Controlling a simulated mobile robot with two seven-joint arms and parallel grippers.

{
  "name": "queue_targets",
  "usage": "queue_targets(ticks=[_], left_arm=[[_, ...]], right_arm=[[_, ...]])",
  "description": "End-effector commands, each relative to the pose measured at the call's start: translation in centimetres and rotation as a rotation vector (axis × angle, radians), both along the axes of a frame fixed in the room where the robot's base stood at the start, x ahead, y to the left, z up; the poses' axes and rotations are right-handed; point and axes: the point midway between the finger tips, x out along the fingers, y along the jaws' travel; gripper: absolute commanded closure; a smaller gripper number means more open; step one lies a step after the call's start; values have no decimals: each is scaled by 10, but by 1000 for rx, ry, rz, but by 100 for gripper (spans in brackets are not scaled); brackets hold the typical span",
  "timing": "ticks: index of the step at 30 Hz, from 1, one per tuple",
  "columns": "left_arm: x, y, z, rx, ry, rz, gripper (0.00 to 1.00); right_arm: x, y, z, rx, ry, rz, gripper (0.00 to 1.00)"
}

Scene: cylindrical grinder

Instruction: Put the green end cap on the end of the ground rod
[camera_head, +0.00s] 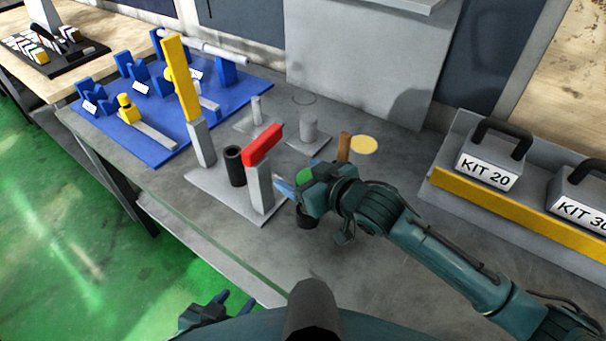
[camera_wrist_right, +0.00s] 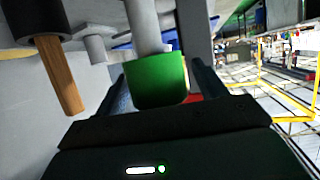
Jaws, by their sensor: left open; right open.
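The green end cap (camera_head: 305,175) is at my right gripper (camera_head: 287,188) in the head view, partly hidden by the hand. In the right wrist view the cap (camera_wrist_right: 158,80) lies between the open fingers of my right gripper (camera_wrist_right: 165,90). A grey peg (camera_wrist_right: 145,28) lines up with the cap there; I cannot tell whether they touch. A pale rod (camera_head: 205,45), likely the ground rod, lies across blue supports at the back left. My left gripper (camera_head: 217,308) is open and empty at the bottom, low at the table's front edge.
A red block on a grey post (camera_head: 263,145), a black cup (camera_head: 234,165) and a tall yellow bar (camera_head: 181,78) stand left of my right gripper. A brown stick (camera_head: 344,147) stands behind it. A black ring (camera_head: 306,216) is below it. Kit boxes (camera_head: 490,160) are at the right.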

Motion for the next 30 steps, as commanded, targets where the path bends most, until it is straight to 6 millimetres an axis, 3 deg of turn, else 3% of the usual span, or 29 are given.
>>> queue_targets(ticks=[10, 24, 30], left_arm=[[0, 0, -1, 1, 2, 0, 57], [0, 0, -4, 0, 1, 0, 57], [0, -1, -3, -2, -5, -1, 57]], right_arm=[[-6, -6, 3, 0, 1, 0, 29], [-73, -64, 39, -2, 1, 0, 29], [-88, -78, 48, -1, 0, -1, 29]])
